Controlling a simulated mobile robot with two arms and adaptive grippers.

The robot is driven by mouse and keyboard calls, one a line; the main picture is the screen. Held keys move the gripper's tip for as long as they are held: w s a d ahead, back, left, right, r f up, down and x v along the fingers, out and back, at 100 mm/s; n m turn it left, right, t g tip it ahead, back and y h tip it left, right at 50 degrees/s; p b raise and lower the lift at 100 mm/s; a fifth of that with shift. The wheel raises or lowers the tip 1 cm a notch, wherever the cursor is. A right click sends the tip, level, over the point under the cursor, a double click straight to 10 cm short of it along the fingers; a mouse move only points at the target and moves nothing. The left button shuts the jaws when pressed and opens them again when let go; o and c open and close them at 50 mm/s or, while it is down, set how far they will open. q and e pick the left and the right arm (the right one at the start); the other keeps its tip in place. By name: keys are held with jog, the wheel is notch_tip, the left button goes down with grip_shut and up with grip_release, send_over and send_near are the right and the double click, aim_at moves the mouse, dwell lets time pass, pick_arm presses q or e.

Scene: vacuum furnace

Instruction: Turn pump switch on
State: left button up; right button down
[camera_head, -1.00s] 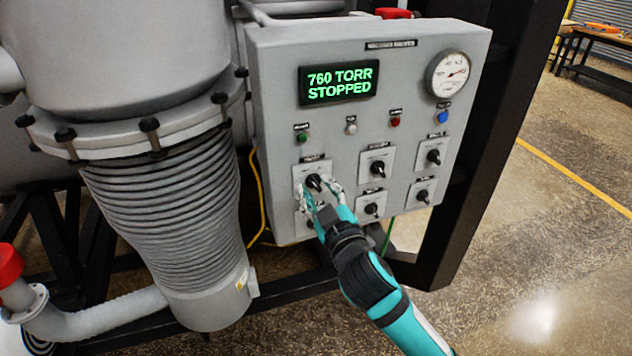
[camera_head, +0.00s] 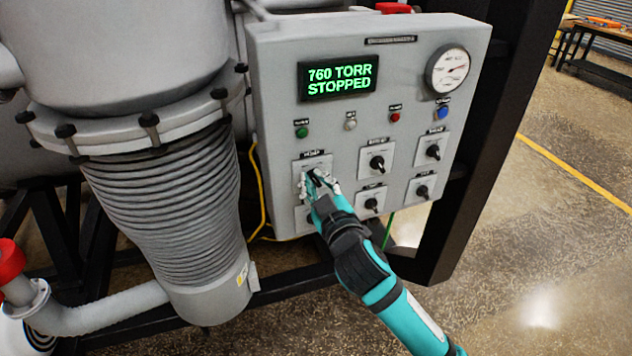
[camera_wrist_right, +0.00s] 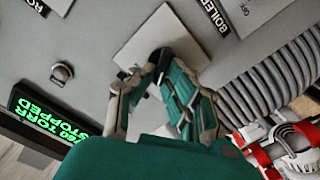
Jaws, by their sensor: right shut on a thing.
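The grey control panel (camera_head: 272,90) carries several black rotary switches on white plates. The upper-left switch (camera_head: 313,172) has my right gripper (camera_head: 320,184) at it, with the fingers closed around its black knob. In the right wrist view the knob (camera_wrist_right: 160,54) shows between my fingertips (camera_wrist_right: 157,68), partly hidden by them. The labels beside this switch are too small to read for sure in the head view. The display (camera_head: 338,82) reads "760 TORR STOPPED" in green. My left gripper is not in view.
Other switches stand close to the right (camera_head: 377,163) and one just below is partly covered by my gripper. Small lamps, such as a green one (camera_head: 301,132), and a gauge (camera_head: 447,71) are above. A ribbed metal column (camera_head: 170,205) stands to the left.

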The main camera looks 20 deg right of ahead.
jog(key=m, duration=0.3)
jog(key=shift+d, duration=0.1)
jog(key=m, duration=0.2)
jog(key=shift+d+r+m+p, duration=0.1)
jog(key=shift+m+p, duration=0.2)
jog(key=shift+d+m+p, duration=0.15)
jog(key=shift+m+p, duration=0.45)
jog(key=shift+m, duration=0.95)
jog(key=shift+d+m+p, duration=0.15)
jog(key=shift+m+p, duration=0.4)
jog(key=shift+m, duration=1)
jog(key=c, duration=1.4)
grip_release()
